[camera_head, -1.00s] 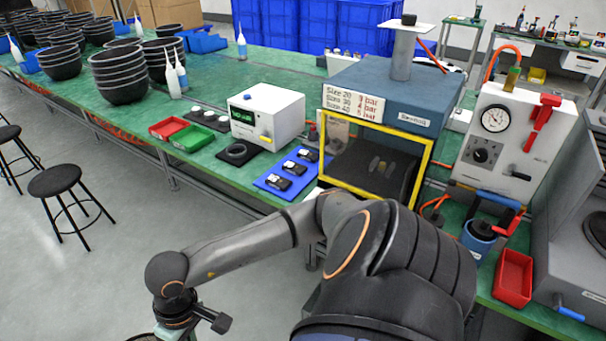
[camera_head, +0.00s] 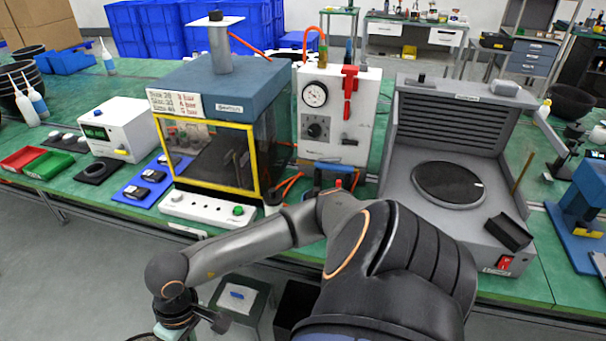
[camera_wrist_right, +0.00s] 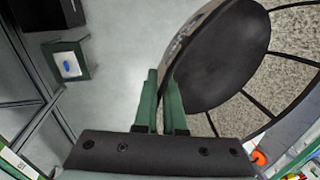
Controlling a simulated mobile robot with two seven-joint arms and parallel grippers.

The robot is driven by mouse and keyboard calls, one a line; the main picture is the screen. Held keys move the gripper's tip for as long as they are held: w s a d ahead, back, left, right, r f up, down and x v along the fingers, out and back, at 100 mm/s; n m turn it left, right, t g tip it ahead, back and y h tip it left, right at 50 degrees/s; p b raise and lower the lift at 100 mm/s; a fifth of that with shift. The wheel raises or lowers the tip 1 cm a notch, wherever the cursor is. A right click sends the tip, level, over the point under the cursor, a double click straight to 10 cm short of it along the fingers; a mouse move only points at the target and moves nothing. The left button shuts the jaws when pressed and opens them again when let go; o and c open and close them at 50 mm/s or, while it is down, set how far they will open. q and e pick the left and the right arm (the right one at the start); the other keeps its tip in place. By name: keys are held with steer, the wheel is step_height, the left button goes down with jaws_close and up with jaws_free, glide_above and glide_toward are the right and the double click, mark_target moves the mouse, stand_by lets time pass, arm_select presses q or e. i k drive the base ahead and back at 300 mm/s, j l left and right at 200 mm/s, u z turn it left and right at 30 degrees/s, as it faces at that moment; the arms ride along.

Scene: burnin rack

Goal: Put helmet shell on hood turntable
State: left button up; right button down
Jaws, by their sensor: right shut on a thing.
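The hood turntable (camera_head: 448,184) is a dark round disc on the floor of a grey louvred hood unit (camera_head: 455,112), right of centre in the head view. The disc is empty. My right arm crosses the bottom of the head view. Its gripper end is at the lower left, and only a thin piece of rim shows there. In the right wrist view, my right gripper (camera_wrist_right: 162,105) has its green fingers shut on the edge of the dark, round helmet shell (camera_wrist_right: 222,62). The shell is away from the turntable. My left gripper is not in view.
A yellow-framed chamber (camera_head: 205,155), a white gauge box (camera_head: 338,112) and a white power strip (camera_head: 207,208) stand left of the hood. A small black block (camera_head: 508,232) sits at its front right. A blue device (camera_head: 580,205) stands further right. A grey box (camera_head: 240,302) is below the bench.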

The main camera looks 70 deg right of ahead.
mark_target(449, 180)
steer(key=k+l+z, duration=0.15)
steer(key=k, duration=0.15)
steer(key=k+l+z, duration=0.2)
steer(key=k, duration=0.15)
steer(key=k+l, duration=0.45)
steer(key=k, duration=0.15)
steer(key=k+l+z, duration=0.1)
steer(key=k+l, duration=0.35)
steer(key=k, duration=0.15)
